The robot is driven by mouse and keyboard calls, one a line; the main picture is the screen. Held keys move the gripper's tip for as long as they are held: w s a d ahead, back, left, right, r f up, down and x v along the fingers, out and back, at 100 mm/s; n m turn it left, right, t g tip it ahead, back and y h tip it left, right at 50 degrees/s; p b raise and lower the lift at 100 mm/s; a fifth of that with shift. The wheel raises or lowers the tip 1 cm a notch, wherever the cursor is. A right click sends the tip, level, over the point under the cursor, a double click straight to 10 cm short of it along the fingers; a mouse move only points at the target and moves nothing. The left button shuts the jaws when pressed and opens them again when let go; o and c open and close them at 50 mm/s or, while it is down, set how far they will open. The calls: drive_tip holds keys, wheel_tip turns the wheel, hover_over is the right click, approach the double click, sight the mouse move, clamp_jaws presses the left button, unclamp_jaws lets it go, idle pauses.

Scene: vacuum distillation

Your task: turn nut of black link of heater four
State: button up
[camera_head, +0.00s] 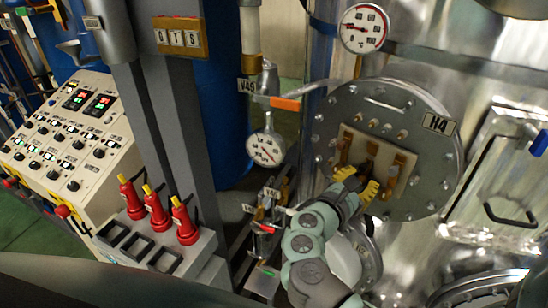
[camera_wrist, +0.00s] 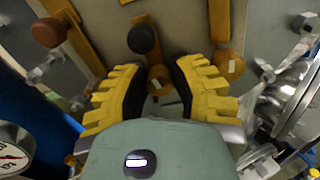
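Heater four's round bolted flange (camera_head: 330,125), tagged H4 (camera_head: 438,124), carries a beige terminal block (camera_head: 352,139) with upright orange-brown links. A black round nut (camera_wrist: 143,38) sits on the middle link in the wrist view, just beyond my fingertips. A brown end piece (camera_wrist: 160,82) shows lower down, in the gap between the fingers. My gripper (camera_wrist: 158,70) has yellow ribbed fingers with black pads, spread apart with nothing clamped. In the head view my gripper (camera_head: 357,181) is at the block's lower edge, and its fingers partly hide the links.
Brown round nuts sit left (camera_wrist: 48,32) and right (camera_wrist: 229,63) of the black one. Pressure gauges (camera_head: 364,28) (camera_head: 266,147) and small valves (camera_head: 266,212) stand close by. Red-handled plugs (camera_head: 157,212) and a control panel (camera_head: 75,130) are at left.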

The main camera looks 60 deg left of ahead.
clamp_jaws()
drive_tip(key=shift+f+m+b, duration=0.15)
drive_tip(key=shift+m+b, duration=0.35)
drive_tip(key=shift+b, duration=0.15)
drive_tip(key=shift+m, duration=0.4)
drive_tip(key=shift+o, duration=1.6)
unclamp_jaws()
drive_tip(key=shift+r, duration=0.2)
